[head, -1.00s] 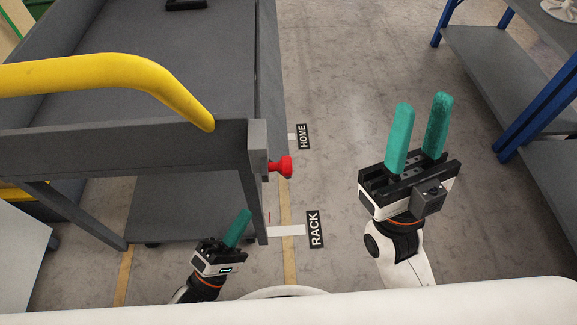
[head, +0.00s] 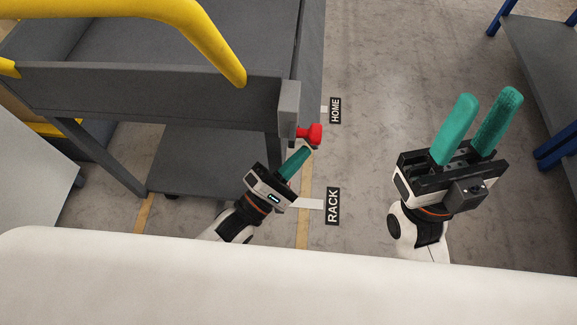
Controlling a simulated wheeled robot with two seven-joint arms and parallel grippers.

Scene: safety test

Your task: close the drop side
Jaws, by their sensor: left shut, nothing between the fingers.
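The grey cart (head: 180,93) stands at the left. A narrow grey panel (head: 312,50), seemingly its drop side, runs along the cart's right edge; whether it hangs fully down I cannot tell. A red knob (head: 312,133) sticks out to the right from the corner post (head: 288,108). My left gripper (head: 305,153) is shut and empty, its teal fingers just below the red knob; whether they touch it I cannot tell. My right gripper (head: 489,98) is open and empty over the floor at the right, away from the cart.
A yellow handle (head: 205,35) arches over the cart's near end. Floor labels HOME (head: 335,110) and RACK (head: 332,205) lie right of the cart. A grey shelf with blue legs (head: 545,75) stands at the far right. The floor between is clear.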

